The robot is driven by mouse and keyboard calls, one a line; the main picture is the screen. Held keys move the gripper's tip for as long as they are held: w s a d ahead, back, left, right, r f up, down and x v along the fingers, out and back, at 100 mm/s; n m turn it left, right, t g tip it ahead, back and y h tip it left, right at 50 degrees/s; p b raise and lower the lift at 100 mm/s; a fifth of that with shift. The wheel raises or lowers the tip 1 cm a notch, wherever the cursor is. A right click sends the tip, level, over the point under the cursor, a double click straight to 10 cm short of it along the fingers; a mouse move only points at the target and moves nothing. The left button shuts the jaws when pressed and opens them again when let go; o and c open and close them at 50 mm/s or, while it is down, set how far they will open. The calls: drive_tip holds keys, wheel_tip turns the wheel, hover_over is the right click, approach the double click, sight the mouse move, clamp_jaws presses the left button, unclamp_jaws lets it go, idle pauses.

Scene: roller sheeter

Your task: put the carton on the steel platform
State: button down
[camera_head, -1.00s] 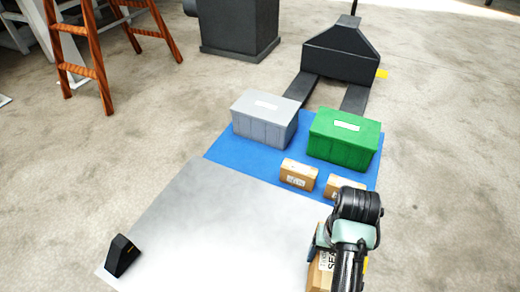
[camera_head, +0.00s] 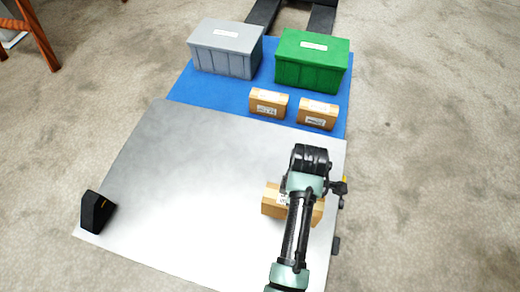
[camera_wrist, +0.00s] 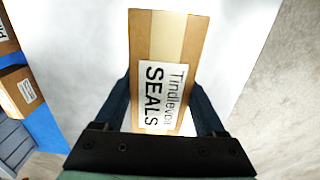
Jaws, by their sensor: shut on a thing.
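The carton (camera_head: 273,203) is a brown box with tape and a white "SEALS" label. In the wrist view the carton (camera_wrist: 162,50) lies between my two dark fingers. My gripper (camera_wrist: 160,95) is shut on it. In the head view the carton is over the right part of the steel platform (camera_head: 190,170), a pale grey sheet. My arm hides much of the carton and the gripper's fingers there. I cannot tell whether the carton's underside touches the platform.
A black wedge-shaped block (camera_head: 96,211) stands at the platform's left corner. Behind the platform, a blue mat (camera_head: 200,92) bears a grey crate (camera_head: 226,50), a green crate (camera_head: 311,62) and two small cartons (camera_head: 268,103). The platform's middle and left are clear.

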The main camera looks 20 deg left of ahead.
wheel_tip(320, 180, down, 10)
drive_tip(key=b, duration=0.6)
drive_tip(key=shift+r+b, duration=0.1)
drive_tip(key=shift+b, duration=0.2)
unclamp_jaws()
drive_tip(key=shift+f, duration=0.2)
wheel_tip(320, 180, up, 12)
drive_tip(key=p, duration=0.8)
drive_tip(key=shift+r, duration=0.2)
